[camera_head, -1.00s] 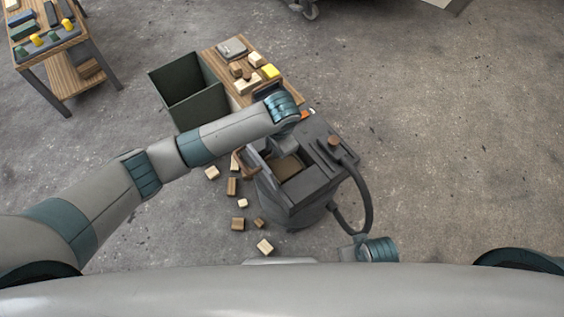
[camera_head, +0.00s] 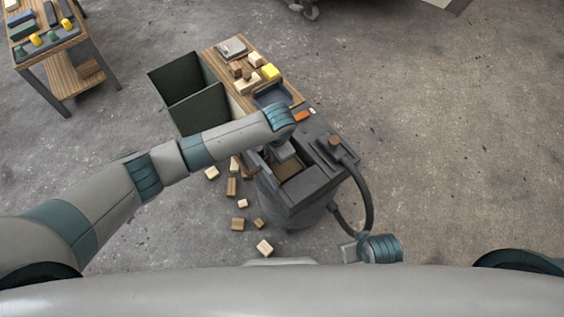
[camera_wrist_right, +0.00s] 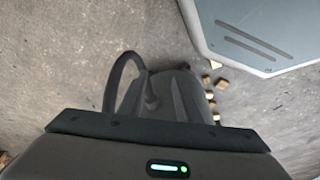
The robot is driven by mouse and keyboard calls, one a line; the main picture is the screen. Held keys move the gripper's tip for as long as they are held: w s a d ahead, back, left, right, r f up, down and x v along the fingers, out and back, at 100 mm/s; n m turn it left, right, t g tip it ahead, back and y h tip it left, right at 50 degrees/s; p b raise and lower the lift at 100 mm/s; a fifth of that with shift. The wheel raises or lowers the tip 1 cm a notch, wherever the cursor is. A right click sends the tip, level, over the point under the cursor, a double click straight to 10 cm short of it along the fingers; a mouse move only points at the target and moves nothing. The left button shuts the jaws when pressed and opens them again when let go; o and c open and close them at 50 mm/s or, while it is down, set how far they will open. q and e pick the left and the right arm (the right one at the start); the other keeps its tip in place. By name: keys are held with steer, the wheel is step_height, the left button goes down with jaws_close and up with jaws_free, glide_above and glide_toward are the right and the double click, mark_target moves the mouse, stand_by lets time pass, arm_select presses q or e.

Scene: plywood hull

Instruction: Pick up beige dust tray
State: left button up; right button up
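The beige dust tray (camera_head: 291,170) appears as a small tan-brown patch inside the open top of the dark grey machine (camera_head: 318,183) in the head view. Its rim and the rest of it are hidden by the machine's walls and my left gripper. My left gripper (camera_head: 285,152) points down into that opening, at the tray's upper-left side. Its fingertips are hidden, so I cannot tell whether it touches the tray. My right gripper (camera_head: 350,252) is low in the head view, partly cut off by my body. Its fingers cannot be made out in either view.
Loose wood blocks (camera_head: 232,187) lie on the floor left of the machine. A black hose (camera_head: 366,195) curves at its right. The floor farther right is clear.

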arm_select(q)
jaws_close()
steer(key=shift+r, duration=0.15)
